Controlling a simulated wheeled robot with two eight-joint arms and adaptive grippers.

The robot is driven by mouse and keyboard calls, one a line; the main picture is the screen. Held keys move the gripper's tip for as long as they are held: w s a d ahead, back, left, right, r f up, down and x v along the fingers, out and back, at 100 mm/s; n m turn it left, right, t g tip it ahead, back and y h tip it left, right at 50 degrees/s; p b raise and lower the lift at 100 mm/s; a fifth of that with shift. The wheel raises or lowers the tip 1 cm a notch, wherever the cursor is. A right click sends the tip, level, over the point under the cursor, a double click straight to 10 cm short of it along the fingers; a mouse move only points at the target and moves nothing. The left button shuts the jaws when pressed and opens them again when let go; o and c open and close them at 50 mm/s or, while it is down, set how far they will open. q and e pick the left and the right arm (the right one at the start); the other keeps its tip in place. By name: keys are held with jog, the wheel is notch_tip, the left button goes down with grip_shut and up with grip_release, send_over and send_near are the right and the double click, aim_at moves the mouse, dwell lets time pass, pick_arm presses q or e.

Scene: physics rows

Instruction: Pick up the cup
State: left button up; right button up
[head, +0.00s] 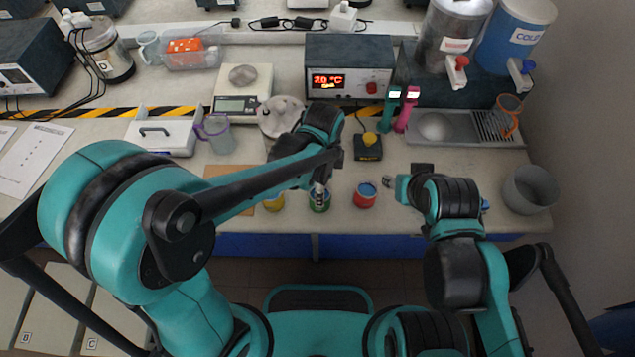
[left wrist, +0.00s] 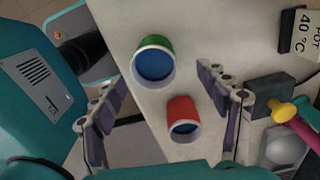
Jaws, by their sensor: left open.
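A green cup (head: 320,204) with blue inside stands near the front edge of the bench. A red cup (head: 365,195), also blue inside, stands to its right, and a yellow cup (head: 273,203) to its left. My left gripper (head: 320,190) is over the green cup and hides part of it. In the left wrist view the left gripper (left wrist: 160,76) is open and empty, with the green cup (left wrist: 153,63) and red cup (left wrist: 182,119) showing between its fingers. My right gripper (head: 389,182) is right of the red cup; its jaws are too small to read.
A small black box with a yellow knob (head: 368,146) stands behind the red cup. Behind are a scale (head: 242,95), a heater box (head: 350,65) and a purple-handled jug (head: 215,134). A grey bin (head: 530,189) stands at the right. The bench's front edge is close to the cups.

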pick_arm(q)
notch_tip(320, 180, down, 2)
jog(key=shift+s+f+b, duration=0.1)
jog(key=shift+s+b, duration=0.05)
jog(key=shift+b, duration=0.25)
jog(key=f, duration=0.1)
jog(key=f+b, duration=0.1)
jog(key=f, duration=0.1)
jog(key=f+b, duration=0.1)
jog(key=shift+s+a+f, duration=0.15)
jog(key=shift+a+f, duration=0.1)
jog(key=shift+a, duration=0.05)
jog(key=shift+f+b, duration=0.35)
jog(key=shift+f, duration=0.05)
jog(key=shift+r, duration=0.1)
jog(key=shift+c, duration=0.8)
jog(key=c, duration=1.2)
